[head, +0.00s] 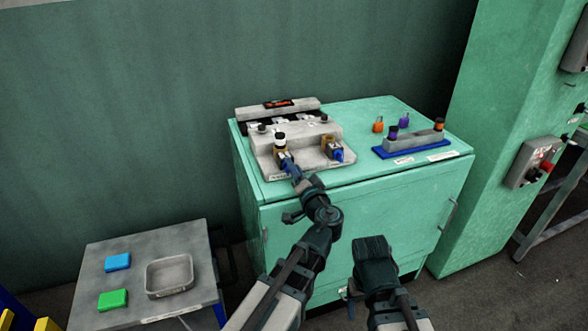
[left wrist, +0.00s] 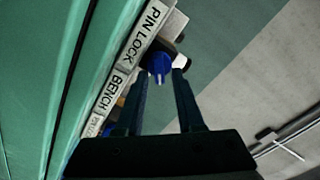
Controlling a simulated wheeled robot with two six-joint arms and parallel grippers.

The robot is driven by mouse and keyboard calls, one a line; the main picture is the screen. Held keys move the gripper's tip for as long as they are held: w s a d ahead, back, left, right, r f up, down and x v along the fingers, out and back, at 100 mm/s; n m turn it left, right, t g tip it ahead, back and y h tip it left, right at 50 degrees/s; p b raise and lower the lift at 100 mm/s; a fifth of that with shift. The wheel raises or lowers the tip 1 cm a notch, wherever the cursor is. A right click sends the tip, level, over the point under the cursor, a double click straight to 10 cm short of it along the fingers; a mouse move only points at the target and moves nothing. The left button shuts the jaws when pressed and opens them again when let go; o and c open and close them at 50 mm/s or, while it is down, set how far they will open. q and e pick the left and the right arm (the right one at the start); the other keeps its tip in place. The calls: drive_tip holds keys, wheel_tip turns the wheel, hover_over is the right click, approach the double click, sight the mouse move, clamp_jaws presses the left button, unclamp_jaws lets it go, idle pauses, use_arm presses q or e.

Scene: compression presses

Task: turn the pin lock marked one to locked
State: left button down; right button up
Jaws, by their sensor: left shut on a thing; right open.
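A grey pin lock fixture (head: 303,148) stands on the green cabinet. It has two lock units with blue knobs, the right one (head: 337,154) free of my grippers. My left gripper (head: 290,167) is at the left lock unit, shut on its blue knob (left wrist: 158,63). In the left wrist view the knob sits between the fingertips (left wrist: 161,76), below a "PIN LOCK" label (left wrist: 146,31). The number marks on the locks are too small to read. My right gripper (head: 372,248) is open and empty in front of the cabinet.
A blue tray (head: 388,155) with a grey rack and purple and orange pins stands to the right on the cabinet top (head: 370,112). A low table (head: 210,280) at the left holds a metal tray (head: 169,275), a blue block (head: 118,262) and a green block (head: 113,300).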

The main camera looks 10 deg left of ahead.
use_arm(q)
drive_tip(key=m, duration=0.3)
drive_tip(key=shift+d+f+m, duration=0.1)
drive_tip(key=shift+f+m, duration=0.15)
drive_tip(key=shift+m, duration=0.05)
drive_tip(key=shift+f+m+b, duration=0.2)
drive_tip(key=shift+m+b, duration=0.15)
drive_tip(key=shift+m, duration=1.85)
drive_tip(key=c, duration=0.9)
unclamp_jaws()
drive_tip(key=shift+s, duration=0.1)
